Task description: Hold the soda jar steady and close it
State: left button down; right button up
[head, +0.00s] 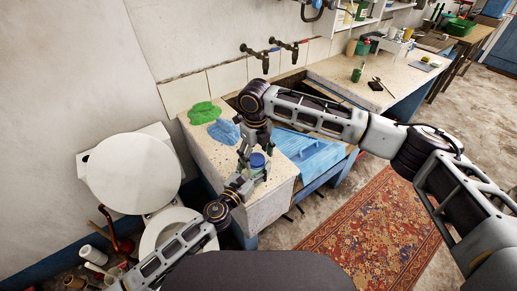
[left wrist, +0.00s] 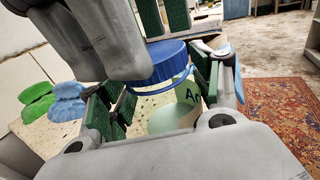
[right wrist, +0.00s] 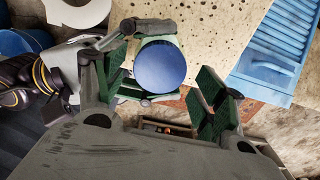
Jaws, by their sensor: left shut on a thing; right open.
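The soda jar (left wrist: 176,116), pale green with dark lettering, stands upright on the stone trough's near corner. A round blue lid (right wrist: 160,66) is at its top; it also shows in the head view (head: 257,160) and the left wrist view (left wrist: 160,63). A thin blue band shows under the lid, and I cannot tell whether the lid is fully seated. My left gripper (left wrist: 165,98) is shut on the jar's body from the side. My right gripper (right wrist: 165,88) is open above the jar, its green-padded fingers apart on either side of the lid. The jar's lower part is partly hidden.
Green cloth-like pieces (head: 205,113) and blue ones (head: 223,131) lie behind the jar on the stone top (head: 205,150). A blue slatted board (head: 310,152) lies to the right. A toilet (head: 132,175) stands at left. Taps (head: 261,57) project from the wall behind.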

jog(key=shift+f, duration=0.25)
jog(key=shift+c, duration=0.4)
jog(key=c, duration=1)
